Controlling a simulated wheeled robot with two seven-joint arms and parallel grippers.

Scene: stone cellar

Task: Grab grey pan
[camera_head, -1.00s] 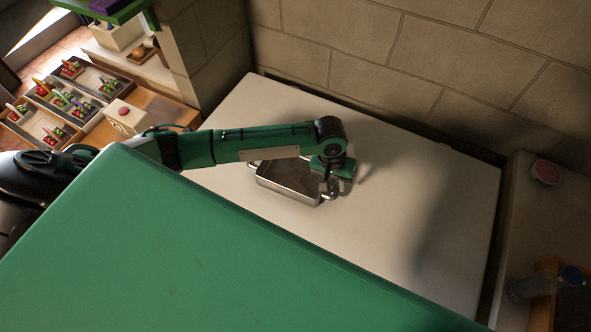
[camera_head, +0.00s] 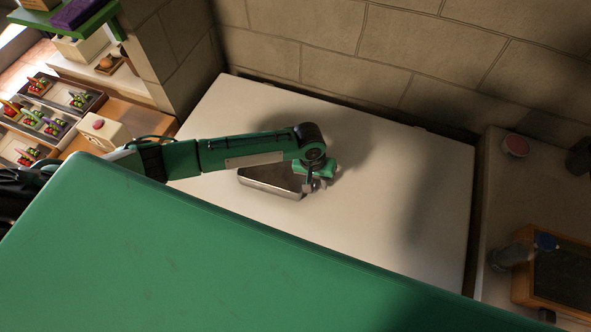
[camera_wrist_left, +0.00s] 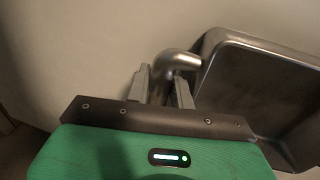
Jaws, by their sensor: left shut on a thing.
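The grey pan (camera_head: 272,187) is a rectangular metal pan on the white table, partly hidden under my left arm in the head view. In the left wrist view the pan (camera_wrist_left: 262,85) fills the right side, with a bent metal handle (camera_wrist_left: 178,62) at its near end. My left gripper (camera_head: 312,187) is at the pan's right end. In the left wrist view my left gripper (camera_wrist_left: 163,82) has its two fingers on either side of the handle and is shut on it. My right gripper is not in view.
The white table (camera_head: 390,190) is clear to the right of the pan. A stone wall (camera_head: 400,60) stands behind it. On the right a counter holds a red-topped round item (camera_head: 515,145) and a wooden-framed dark tray (camera_head: 560,280). Trays of vegetables (camera_head: 45,120) stand at the left.

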